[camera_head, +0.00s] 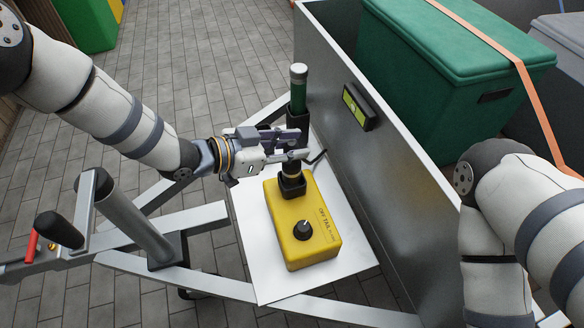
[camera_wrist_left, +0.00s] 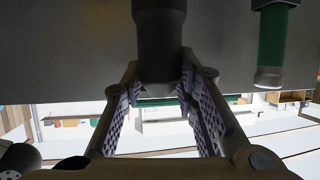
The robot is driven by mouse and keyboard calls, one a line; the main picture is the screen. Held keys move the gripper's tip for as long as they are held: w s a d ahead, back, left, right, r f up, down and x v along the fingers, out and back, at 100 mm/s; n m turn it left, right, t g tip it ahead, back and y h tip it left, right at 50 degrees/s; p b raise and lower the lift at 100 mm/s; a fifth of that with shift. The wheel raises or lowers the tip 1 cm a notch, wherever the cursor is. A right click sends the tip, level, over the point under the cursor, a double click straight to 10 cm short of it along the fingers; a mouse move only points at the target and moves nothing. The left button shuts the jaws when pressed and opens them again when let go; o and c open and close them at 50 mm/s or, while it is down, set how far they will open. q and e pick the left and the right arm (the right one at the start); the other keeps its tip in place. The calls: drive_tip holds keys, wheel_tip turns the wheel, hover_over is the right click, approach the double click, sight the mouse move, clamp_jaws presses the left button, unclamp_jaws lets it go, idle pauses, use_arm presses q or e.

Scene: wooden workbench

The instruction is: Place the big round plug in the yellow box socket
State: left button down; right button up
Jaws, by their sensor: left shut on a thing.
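The yellow box (camera_head: 322,253) lies on a white board with its black socket (camera_head: 292,187) at the far end and a black knob on top. The big round plug (camera_head: 291,169), dark with a pale band, stands upright at the socket. How deep it sits in the socket I cannot tell. My left gripper (camera_head: 294,148) comes in from the left and is shut on the plug's upper part. In the left wrist view my left gripper's fingers (camera_wrist_left: 160,88) are on both sides of the dark plug (camera_wrist_left: 158,35). My right gripper is out of view.
A green cylinder with a silver tip (camera_head: 299,88) stands in a black holder just beyond the gripper. A grey metal wall (camera_head: 350,160) with a small green level-like panel (camera_head: 357,107) rises close on the right. A green case (camera_head: 450,70) is behind it.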

use_arm(q)
drive_tip(key=shift+f+b, duration=0.4)
drive_tip(key=shift+f, duration=1.85)
drive_tip(key=c, duration=1.3)
unclamp_jaws()
drive_tip(key=shift+a+r, duration=0.2)
drive_tip(key=shift+r, duration=0.15)
drive_tip(key=p+v, duration=0.1)
drive_tip(key=v, duration=0.6)
drive_tip(key=shift+s+f, duration=0.1)
